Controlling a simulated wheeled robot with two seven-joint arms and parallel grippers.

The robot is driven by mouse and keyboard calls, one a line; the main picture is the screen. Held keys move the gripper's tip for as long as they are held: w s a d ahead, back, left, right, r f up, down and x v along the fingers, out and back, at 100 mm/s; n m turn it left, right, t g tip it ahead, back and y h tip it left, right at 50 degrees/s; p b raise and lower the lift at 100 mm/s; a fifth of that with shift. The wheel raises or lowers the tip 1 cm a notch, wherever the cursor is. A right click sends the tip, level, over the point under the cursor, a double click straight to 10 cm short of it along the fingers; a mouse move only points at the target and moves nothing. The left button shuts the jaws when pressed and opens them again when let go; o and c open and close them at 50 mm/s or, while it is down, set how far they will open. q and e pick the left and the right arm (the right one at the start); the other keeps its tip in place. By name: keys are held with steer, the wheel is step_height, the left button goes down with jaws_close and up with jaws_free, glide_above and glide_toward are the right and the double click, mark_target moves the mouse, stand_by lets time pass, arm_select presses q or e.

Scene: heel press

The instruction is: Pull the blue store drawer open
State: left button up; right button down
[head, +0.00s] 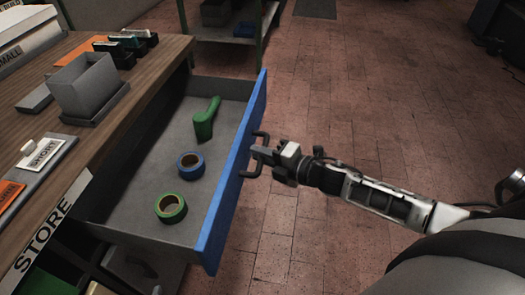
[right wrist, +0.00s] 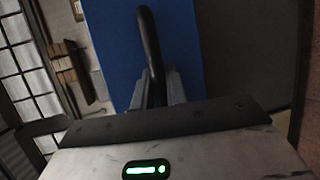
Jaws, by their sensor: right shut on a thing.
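The blue store drawer (head: 234,185) stands pulled out from the wooden bench, with its grey inside open to view. A green tool-like object (head: 205,120), a blue tape roll (head: 190,165) and a green tape roll (head: 171,208) lie in it. My right gripper (head: 262,155) is at the dark handle (head: 247,172) on the drawer's blue front. In the right wrist view the gripper (right wrist: 153,92) is shut on the black handle (right wrist: 149,40), with the blue front (right wrist: 110,50) behind it. My left gripper is not in view.
A STORE sign (head: 45,232) is on the bench's edge. The brick floor (head: 350,90) right of the drawer is clear. A shelf (head: 225,35) stands behind.

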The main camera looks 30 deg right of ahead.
steer(key=shift+d, duration=0.1)
steer(key=c, duration=1.4)
jaws_free()
steer(key=shift+s, duration=0.1)
steer(key=v, duration=1.5)
steer(key=shift+s+d+p, duration=0.2)
steer(key=shift+s+p, duration=0.1)
steer(key=shift+s, duration=0.05)
steer(key=shift+r, duration=0.1)
steer(key=s+a+f+m+g+h, duration=0.1)
steer(key=s+a+f+m+h, duration=0.1)
steer(key=a+m, duration=0.7)
steer(key=s+a+f+m+g+h, duration=0.1)
steer(key=a+f+m, duration=0.3)
steer(key=a+m, duration=0.4)
steer(key=s+m+g, duration=0.1)
steer(key=m, duration=0.4)
steer(key=shift+a+f+h, duration=0.4)
